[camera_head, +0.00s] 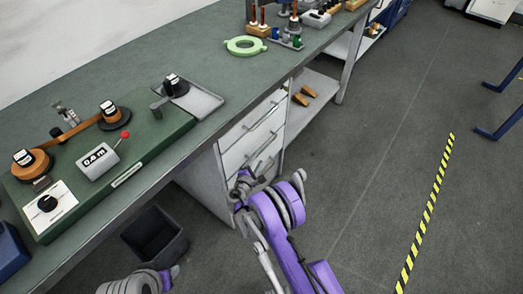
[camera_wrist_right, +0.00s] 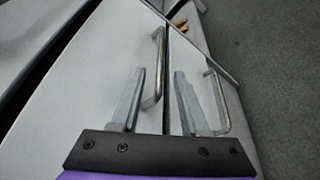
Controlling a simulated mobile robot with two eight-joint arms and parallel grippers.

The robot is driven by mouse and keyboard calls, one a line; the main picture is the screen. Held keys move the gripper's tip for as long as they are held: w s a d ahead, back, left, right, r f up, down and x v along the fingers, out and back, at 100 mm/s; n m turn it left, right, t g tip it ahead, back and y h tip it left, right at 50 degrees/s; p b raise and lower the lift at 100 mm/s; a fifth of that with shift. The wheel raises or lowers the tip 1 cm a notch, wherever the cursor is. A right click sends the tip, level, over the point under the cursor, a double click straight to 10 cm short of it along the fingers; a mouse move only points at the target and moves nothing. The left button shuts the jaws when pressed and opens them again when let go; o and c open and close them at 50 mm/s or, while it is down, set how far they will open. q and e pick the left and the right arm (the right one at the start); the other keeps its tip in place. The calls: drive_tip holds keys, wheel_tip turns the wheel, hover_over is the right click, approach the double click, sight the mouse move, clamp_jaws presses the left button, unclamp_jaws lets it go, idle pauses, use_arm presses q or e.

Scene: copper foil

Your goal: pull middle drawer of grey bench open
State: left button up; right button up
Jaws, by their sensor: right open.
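The grey bench (camera_head: 150,55) has a white drawer unit under its top, with several drawer fronts and metal bar handles. The middle drawer (camera_head: 240,150) is shut and partly hidden behind my right gripper. My right gripper (camera_head: 243,180) is in front of the lower part of the unit. In the right wrist view its two grey fingers (camera_wrist_right: 160,80) are open. A bar handle (camera_wrist_right: 157,65) lies between them in the picture, close to the left finger; I cannot tell whether they touch. A second handle (camera_wrist_right: 220,100) is right of the right finger. My left gripper cannot be made out.
A green board (camera_head: 130,145) with coils and a meter lies on the bench, beside a grey tray (camera_head: 197,103). A dark bin (camera_head: 155,235) stands on the floor left of the drawers. A lower shelf (camera_head: 315,95) is right of them.

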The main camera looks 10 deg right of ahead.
sight(263, 149)
drive_tip(key=x, duration=0.8)
drive_tip(key=shift+w+d, duration=0.15)
clamp_jaws()
idle(1.1)
